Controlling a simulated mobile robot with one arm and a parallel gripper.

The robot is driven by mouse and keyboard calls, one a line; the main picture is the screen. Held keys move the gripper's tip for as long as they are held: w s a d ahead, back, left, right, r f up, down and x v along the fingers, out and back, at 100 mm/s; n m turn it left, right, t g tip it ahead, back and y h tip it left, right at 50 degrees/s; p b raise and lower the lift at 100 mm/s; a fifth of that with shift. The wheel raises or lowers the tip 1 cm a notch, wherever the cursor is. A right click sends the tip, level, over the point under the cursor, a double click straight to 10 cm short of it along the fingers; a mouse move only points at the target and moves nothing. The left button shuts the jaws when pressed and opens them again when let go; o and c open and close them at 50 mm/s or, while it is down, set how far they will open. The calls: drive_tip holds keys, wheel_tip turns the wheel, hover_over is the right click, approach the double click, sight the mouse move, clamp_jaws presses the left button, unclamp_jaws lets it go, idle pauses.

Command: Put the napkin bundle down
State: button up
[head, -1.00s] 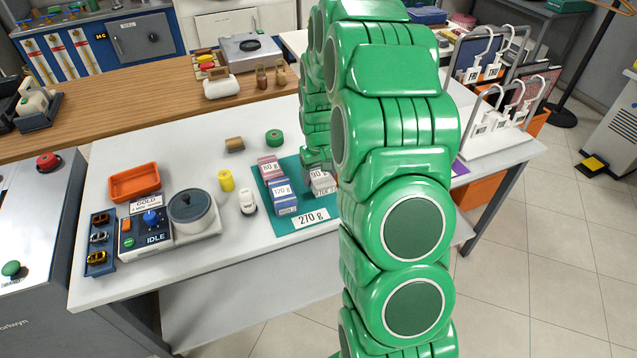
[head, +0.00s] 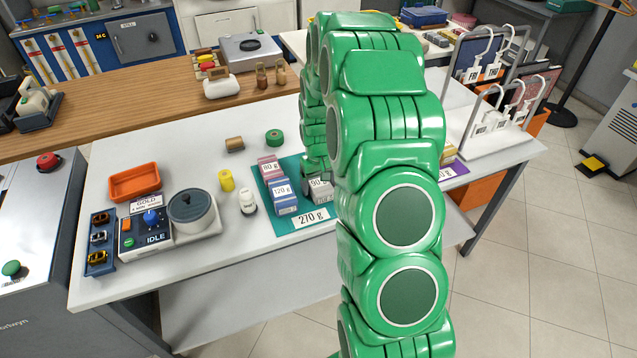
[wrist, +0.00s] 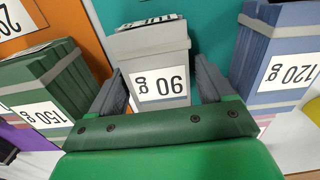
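The grey napkin bundle (head: 321,190), labelled 90 g, is at the right part of the teal mat (head: 311,226), by the 270 g card. Whether its underside touches the mat cannot be told. It fills the middle of the wrist view (wrist: 160,57), its label upside down. My gripper (wrist: 160,84) has one finger on each side of it, close against its sides, and appears shut on it. In the head view my green arm hides part of the bundle and most of the gripper.
The blue 120 g bundle (head: 283,198) and a pink bundle (head: 269,169) stand on the mat, left of the grey one. The green 150 g bundle (wrist: 48,85) is on the other side. Scale (head: 190,215) and orange tray (head: 135,182) are farther left. White table (head: 180,265) is bare at front.

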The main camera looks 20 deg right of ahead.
sight(319, 182)
drive_tip(key=shift+o, duration=1.1)
wheel_tip(319, 182, up, 12)
drive_tip(key=s+a+r, duration=0.4)
drive_tip(key=s+r, duration=0.2)
drive_tip(key=s, duration=0.3)
drive_tip(key=s+a+r, duration=0.4)
drive_tip(key=s+r, duration=0.1)
drive_tip(key=s, duration=0.4)
drive_tip(key=s+a+r+g, duration=0.1)
drive_tip(key=s+a, duration=0.1)
drive_tip(key=s, duration=0.9)
drive_tip(key=s+a+r, duration=0.2)
drive_tip(key=s, duration=0.9)
drive_tip(key=shift+a+g, duration=0.15)
drive_tip(key=shift+g, duration=0.25)
